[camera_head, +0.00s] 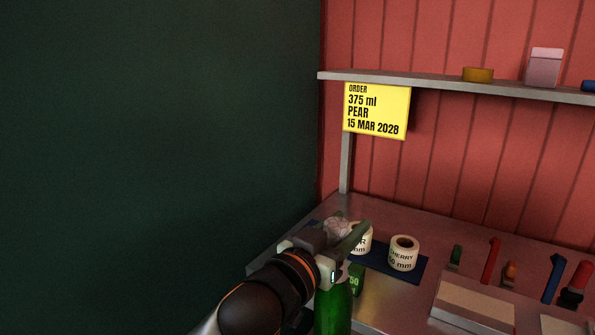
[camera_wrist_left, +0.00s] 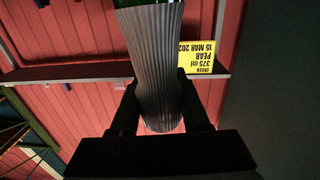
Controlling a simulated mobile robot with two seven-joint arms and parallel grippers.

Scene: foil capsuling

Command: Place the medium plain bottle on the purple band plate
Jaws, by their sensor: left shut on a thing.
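A green bottle (camera_head: 333,312) stands out below my left gripper (camera_head: 332,268) in the head view, its top hidden by the gripper. In the left wrist view, my left gripper (camera_wrist_left: 160,105) is shut around a grey, ribbed, tapering piece (camera_wrist_left: 155,60), which appears to be the covered upper part of this bottle. The bottle's base is cut off by the lower picture edge, so I cannot tell whether it touches anything. I cannot make out a purple band plate. My right gripper is not in view.
Label rolls (camera_head: 403,252) stand on a dark blue mat (camera_head: 385,262) on the grey bench. A green block (camera_head: 357,278) is close beside the bottle. A beige box (camera_head: 473,302) and several coloured tools are at right. A shelf (camera_head: 430,83) with a yellow order sign (camera_head: 376,110) hangs above.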

